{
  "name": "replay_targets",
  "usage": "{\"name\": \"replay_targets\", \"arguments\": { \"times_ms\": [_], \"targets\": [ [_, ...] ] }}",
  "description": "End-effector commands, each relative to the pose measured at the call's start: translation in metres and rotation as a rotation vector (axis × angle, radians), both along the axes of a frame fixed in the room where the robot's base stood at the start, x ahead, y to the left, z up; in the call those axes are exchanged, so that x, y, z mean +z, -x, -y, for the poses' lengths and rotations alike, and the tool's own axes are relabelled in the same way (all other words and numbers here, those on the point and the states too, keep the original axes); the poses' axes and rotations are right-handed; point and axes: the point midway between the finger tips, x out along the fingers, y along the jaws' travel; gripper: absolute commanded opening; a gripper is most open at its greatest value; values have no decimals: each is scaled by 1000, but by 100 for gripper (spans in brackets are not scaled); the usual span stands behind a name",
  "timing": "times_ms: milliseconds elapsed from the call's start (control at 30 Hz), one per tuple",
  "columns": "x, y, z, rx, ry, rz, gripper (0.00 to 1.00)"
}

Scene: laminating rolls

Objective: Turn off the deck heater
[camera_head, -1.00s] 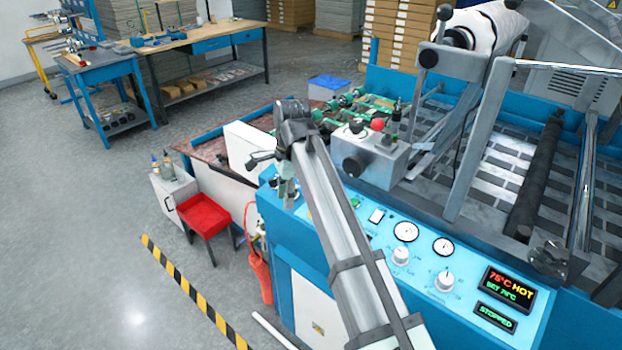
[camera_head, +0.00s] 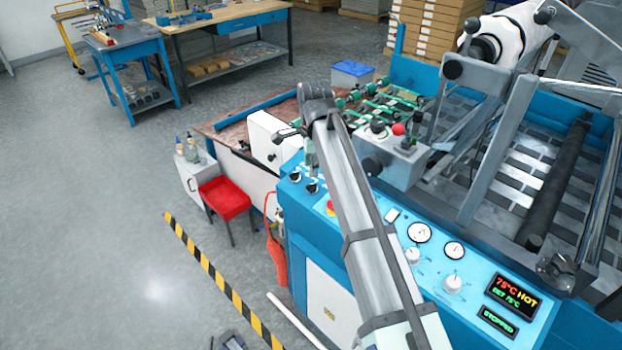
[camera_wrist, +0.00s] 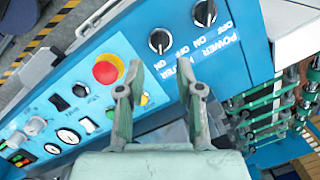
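The blue control panel (camera_head: 395,275) slants along the machine's front. Its display (camera_head: 515,297) reads 75°C HOT and SET 75°C; a smaller display (camera_head: 497,322) reads STOPPED. Two black rotary knobs stand at the panel's far end: one (camera_wrist: 159,41) and another (camera_wrist: 205,13), with POWER, OFF and ON lettering beside them. The knobs also show in the head view (camera_head: 312,187). Which control is the deck heater's is not readable. My gripper (camera_wrist: 160,72) is open and empty, its fingertips near the first knob, apparently not touching it. In the head view my arm hides part of the panel.
A red emergency button (camera_wrist: 107,69) sits just left of my fingers. White dials (camera_head: 454,284), gauges (camera_head: 419,233) and small switches lie along the panel. A grey box with a red button (camera_head: 398,129) rises behind it. Green feeder parts (camera_wrist: 270,105) are at the right.

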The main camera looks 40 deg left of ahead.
Motion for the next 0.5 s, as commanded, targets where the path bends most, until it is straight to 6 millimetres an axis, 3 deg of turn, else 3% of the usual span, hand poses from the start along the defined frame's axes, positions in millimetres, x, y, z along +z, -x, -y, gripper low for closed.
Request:
{"name": "replay_targets", "arguments": {
  "times_ms": [233,500],
  "targets": [
    [-44,-2,-3,0,2,-2,35],
    [-68,-4,-6,0,0,0,35]
  ]
}}
